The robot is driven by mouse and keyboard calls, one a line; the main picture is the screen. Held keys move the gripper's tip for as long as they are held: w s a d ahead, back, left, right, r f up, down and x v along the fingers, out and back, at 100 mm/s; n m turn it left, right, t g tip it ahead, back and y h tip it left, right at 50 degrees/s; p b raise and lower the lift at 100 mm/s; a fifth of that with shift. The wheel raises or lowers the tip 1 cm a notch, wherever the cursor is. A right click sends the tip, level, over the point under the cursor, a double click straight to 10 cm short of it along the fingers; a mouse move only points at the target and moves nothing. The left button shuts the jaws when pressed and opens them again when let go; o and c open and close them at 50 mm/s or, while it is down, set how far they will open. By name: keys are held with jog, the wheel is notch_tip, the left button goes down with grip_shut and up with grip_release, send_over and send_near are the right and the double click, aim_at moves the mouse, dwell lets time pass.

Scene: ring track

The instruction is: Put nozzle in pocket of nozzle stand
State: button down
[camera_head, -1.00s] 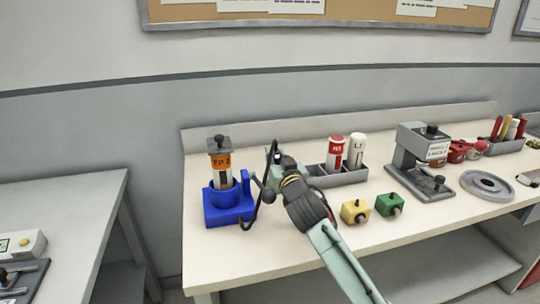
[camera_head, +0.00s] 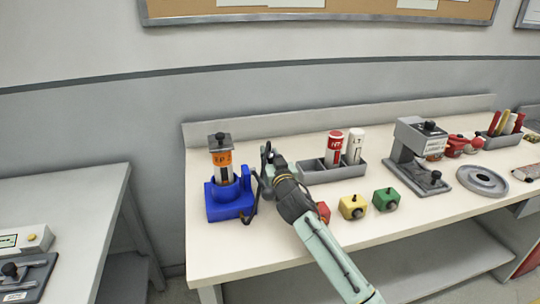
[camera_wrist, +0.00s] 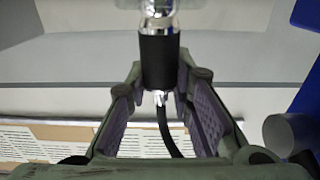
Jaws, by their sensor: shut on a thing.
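My gripper (camera_wrist: 158,95) is shut on the nozzle (camera_wrist: 158,60), a black cylinder with a shiny metal end. A black hose (camera_wrist: 168,128) trails from it between my fingers. In the head view my gripper (camera_head: 267,168) is just right of a blue stand (camera_head: 226,209). I take this to be the nozzle stand. A clear cartridge (camera_head: 221,160) with an orange label and dark cap stands upright in its round holder. The nozzle is small in the head view, and I cannot make out the pocket. A blue part (camera_wrist: 305,90) shows at the right of the wrist view, apart from the nozzle.
A grey divided tray (camera_head: 335,174) with red and white canisters stands behind my arm. Red (camera_head: 323,212), yellow (camera_head: 352,206) and green (camera_head: 387,199) blocks sit to its front. A grey press (camera_head: 420,158) and round disc (camera_head: 482,180) are further right. The table's front left is clear.

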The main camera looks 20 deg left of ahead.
jog(key=c, duration=1.4)
grip_release()
jog(key=shift+r, duration=0.1)
jog(key=shift+s+d, duration=0.2)
jog(key=shift+s, duration=0.05)
jog(key=b+v, duration=0.3)
jog(key=v, duration=0.7)
jog(key=shift+s+d+b, duration=0.25)
jog(key=shift+b, duration=0.1)
jog(key=shift+s+d, duration=0.15)
jog(key=shift+s, duration=0.2)
